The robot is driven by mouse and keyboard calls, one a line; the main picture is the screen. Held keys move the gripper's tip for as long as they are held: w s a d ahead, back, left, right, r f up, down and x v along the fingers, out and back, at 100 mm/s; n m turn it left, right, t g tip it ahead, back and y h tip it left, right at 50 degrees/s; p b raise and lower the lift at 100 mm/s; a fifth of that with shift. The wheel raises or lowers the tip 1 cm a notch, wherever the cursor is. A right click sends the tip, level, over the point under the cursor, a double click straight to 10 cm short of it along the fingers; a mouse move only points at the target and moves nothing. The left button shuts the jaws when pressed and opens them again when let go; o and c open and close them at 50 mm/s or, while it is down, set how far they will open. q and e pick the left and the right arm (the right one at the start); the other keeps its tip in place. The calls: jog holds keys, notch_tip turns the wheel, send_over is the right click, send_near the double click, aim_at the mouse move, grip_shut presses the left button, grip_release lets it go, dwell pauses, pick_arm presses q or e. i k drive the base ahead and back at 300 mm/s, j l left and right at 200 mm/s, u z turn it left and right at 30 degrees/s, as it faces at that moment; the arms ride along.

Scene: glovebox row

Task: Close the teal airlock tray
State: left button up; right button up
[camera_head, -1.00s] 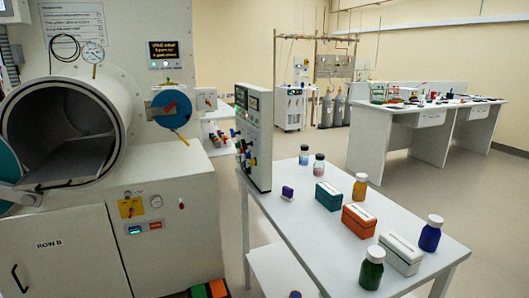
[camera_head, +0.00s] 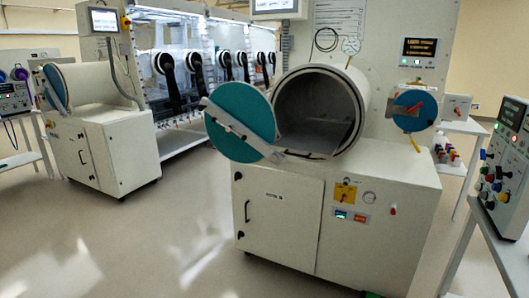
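The large airlock (camera_head: 365,95) stands right of centre, and its round teal door (camera_head: 240,118) is swung open to the left with a grey bar across it. Inside the round chamber is a flat grey tray surface (camera_head: 318,136). It appears to lie within the chamber; I cannot make out any teal on it. Neither of my grippers is in view.
A white cabinet (camera_head: 275,215) supports the airlock. A smaller airlock unit (camera_head: 110,150) stands at the left, with a glovebox row (camera_head: 205,65) behind it. A control panel (camera_head: 503,150) is at the right edge. The floor (camera_head: 150,235) in front is clear.

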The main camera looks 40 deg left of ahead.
aim_at(320, 138)
jog(key=u, duration=0.9)
